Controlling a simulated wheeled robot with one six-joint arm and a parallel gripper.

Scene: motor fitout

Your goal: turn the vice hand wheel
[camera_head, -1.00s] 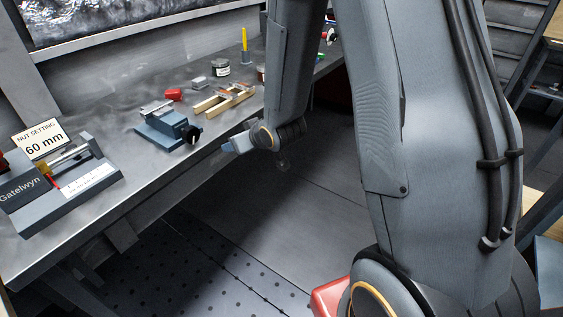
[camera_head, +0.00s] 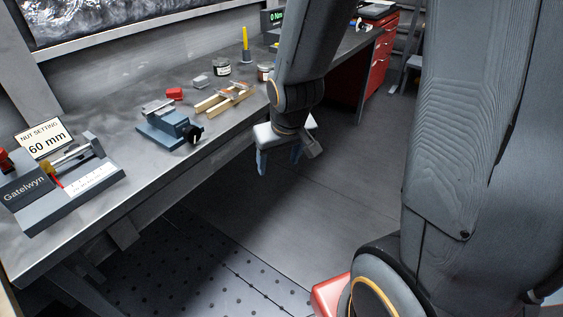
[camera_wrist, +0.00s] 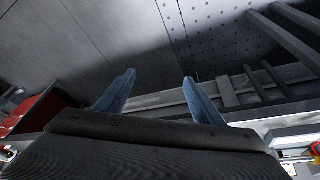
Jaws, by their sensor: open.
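The blue vice (camera_head: 163,124) stands on the grey workbench near its front edge in the head view. Its black hand wheel (camera_head: 194,134) faces the bench's front edge, to the right of the vice body. My gripper (camera_head: 278,168) hangs in front of the bench, to the right of the hand wheel and apart from it. Its blue fingers point down and are spread, with nothing between them. In the wrist view the fingers (camera_wrist: 156,92) show apart over the floor and the bench's underframe. The vice is not clear in the wrist view.
The workbench (camera_head: 110,197) carries a Gatelwyn gauge (camera_head: 60,185) with a "60 mm" sign (camera_head: 43,138) at left. Red drawers (camera_head: 379,62) are at the far end. The floor before the bench is clear.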

